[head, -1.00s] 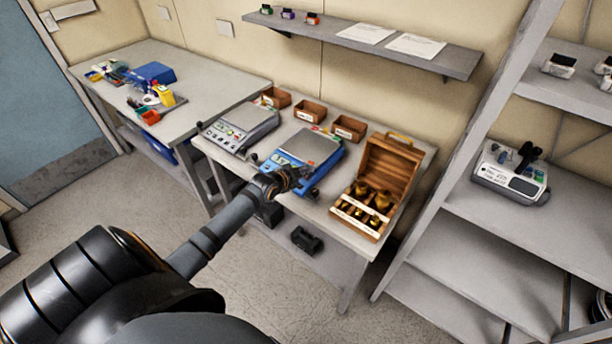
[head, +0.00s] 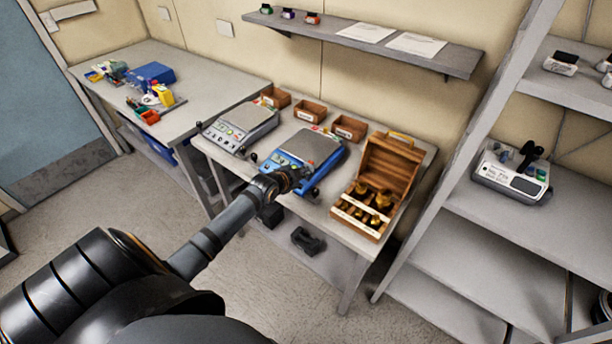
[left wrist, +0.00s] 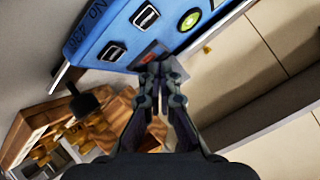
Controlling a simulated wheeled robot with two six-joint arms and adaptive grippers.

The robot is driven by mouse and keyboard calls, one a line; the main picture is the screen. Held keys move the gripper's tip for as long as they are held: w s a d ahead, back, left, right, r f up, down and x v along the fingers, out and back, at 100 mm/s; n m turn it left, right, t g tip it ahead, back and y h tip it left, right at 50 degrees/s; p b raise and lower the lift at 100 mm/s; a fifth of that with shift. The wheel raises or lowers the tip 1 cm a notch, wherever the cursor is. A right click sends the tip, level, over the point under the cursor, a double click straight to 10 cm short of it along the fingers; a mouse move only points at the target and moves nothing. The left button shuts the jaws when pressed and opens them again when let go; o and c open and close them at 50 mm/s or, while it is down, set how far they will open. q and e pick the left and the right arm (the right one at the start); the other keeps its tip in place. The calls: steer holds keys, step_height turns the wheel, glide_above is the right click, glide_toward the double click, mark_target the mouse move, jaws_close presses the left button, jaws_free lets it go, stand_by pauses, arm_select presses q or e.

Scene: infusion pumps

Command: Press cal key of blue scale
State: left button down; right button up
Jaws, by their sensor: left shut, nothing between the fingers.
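The blue scale (head: 285,171) with a grey weighing plate (head: 309,147) stands on the middle table. My left gripper (head: 305,188) is at its front edge, with the fingers partly hidden by my wrist. In the left wrist view, the shut, empty fingertips (left wrist: 162,66) are at the lower edge of the blue scale's front panel (left wrist: 125,45), over a small red mark (left wrist: 153,52). The panel has dark square keys (left wrist: 114,50) and a round green one (left wrist: 190,20). I cannot tell whether the fingertips touch the panel, nor read the key labels. My right gripper is not in view.
A grey scale (head: 240,128) stands left of the blue one. An open wooden weight box (head: 390,165) with brass weights stands to its right. Small brown bins (head: 310,112) line the back. A shelf (head: 365,45) hangs above.

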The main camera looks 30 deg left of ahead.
arm_select(q)
steer(key=shift+f+b, duration=0.35)
stand_by(0.6)
steer(key=shift+s+r+p, duration=0.15)
steer(key=shift+r+p, duration=0.6)
steer(key=shift+p, duration=0.05)
steer(key=r+p, duration=0.2)
steer(key=s+r+p, duration=0.1)
steer(key=r+p, duration=0.2)
steer(key=shift+s+a, duration=0.1)
steer(key=shift+s, duration=0.05)
steer(key=shift+f, duration=0.1)
stand_by(0.5)
